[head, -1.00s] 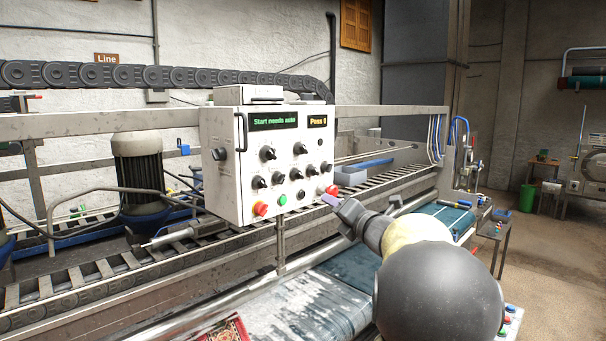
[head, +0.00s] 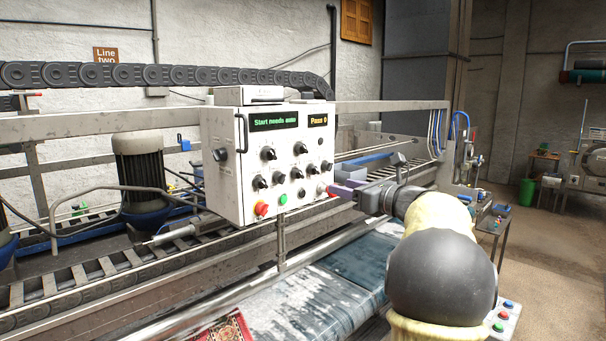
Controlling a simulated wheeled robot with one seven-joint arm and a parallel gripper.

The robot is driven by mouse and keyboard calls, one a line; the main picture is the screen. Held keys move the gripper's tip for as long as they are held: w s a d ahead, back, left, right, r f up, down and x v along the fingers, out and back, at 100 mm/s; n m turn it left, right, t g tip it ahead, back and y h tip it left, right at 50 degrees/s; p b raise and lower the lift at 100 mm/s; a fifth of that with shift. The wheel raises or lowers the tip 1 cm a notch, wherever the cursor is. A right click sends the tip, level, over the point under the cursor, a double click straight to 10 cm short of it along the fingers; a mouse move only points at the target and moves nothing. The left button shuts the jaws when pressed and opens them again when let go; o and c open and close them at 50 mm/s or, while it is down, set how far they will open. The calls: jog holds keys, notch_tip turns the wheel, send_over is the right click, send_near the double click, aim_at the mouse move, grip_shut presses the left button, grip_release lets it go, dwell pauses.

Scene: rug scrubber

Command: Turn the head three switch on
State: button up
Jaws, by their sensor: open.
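The white control box (head: 225,165) stands at the centre, its front carrying several dark rotary switches. Two larger ones sit on top, such as the upper left switch (head: 268,153). Below is a row of switches, including a left one (head: 260,183) and a right one (head: 312,169). Their labels are too small to read, so I cannot tell which is head three. My gripper (head: 342,182) is open, with pale purple fingers just right of the box's lower right corner, pointing left. No switch shows between the fingers.
A green display (head: 273,121) reads "Start needs auto" and an amber one (head: 318,120) "Pass 0". A red button (head: 261,209) and green button (head: 283,199) sit low on the box. A roller conveyor (head: 100,270) runs behind; a wet rug (head: 315,290) lies in front.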

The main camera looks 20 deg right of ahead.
aim_at(302, 176)
jog(key=p+x, duration=0.6)
jog(key=x, duration=0.8)
jog(key=shift+s+p, duration=0.1)
jog(key=shift+p, duration=0.3)
jog(key=shift+w+a, duration=0.2)
jog(key=shift+w, duration=0.1)
jog(key=shift+s, duration=0.1)
jog(key=c, duration=1)
